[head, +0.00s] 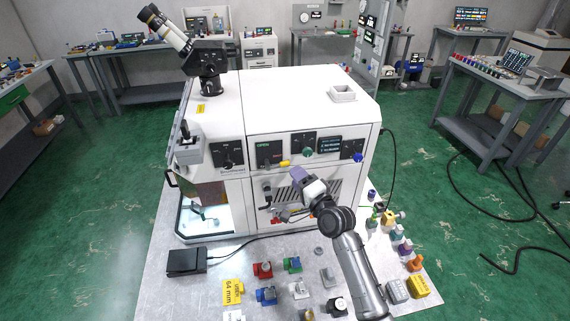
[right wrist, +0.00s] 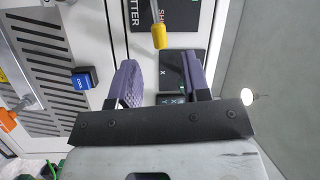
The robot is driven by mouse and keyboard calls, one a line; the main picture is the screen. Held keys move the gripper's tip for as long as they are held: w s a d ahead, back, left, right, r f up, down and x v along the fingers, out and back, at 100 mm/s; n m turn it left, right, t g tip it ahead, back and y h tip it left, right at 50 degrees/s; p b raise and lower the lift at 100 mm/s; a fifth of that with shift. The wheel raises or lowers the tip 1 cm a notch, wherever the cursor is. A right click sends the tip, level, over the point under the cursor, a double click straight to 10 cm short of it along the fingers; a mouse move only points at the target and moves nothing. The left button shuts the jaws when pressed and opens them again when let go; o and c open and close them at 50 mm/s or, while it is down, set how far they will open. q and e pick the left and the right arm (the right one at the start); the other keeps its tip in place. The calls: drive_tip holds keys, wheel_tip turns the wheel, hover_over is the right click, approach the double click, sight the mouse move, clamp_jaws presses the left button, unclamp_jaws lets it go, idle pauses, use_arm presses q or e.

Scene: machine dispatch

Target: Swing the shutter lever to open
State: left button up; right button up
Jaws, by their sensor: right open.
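The shutter lever is on the black shutter panel (head: 267,152) on the front of the white machine. The lever's yellow tip (head: 284,163) points to the right in the head view. It also shows as a yellow knob (right wrist: 159,37) on a metal rod in the right wrist view, beside the partly visible shutter label (right wrist: 165,14). My right gripper (head: 301,174) is open and empty just right of and below the tip. In the right wrist view its purple fingers (right wrist: 160,82) stand apart, with the tip just beyond the gap. My left gripper is not in view.
A round green knob (head: 308,152) and a dark display (head: 329,144) sit right of the lever. A vented panel (head: 290,194) lies below. A black pedal (head: 186,261) and several coloured blocks stand on the grey table (head: 185,300).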

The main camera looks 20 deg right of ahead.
sight(285, 163)
drive_tip(key=shift+b+x, duration=0.35)
drive_tip(key=shift+x, duration=3.25)
drive_tip(key=shift+f, duration=0.1)
clamp_jaws()
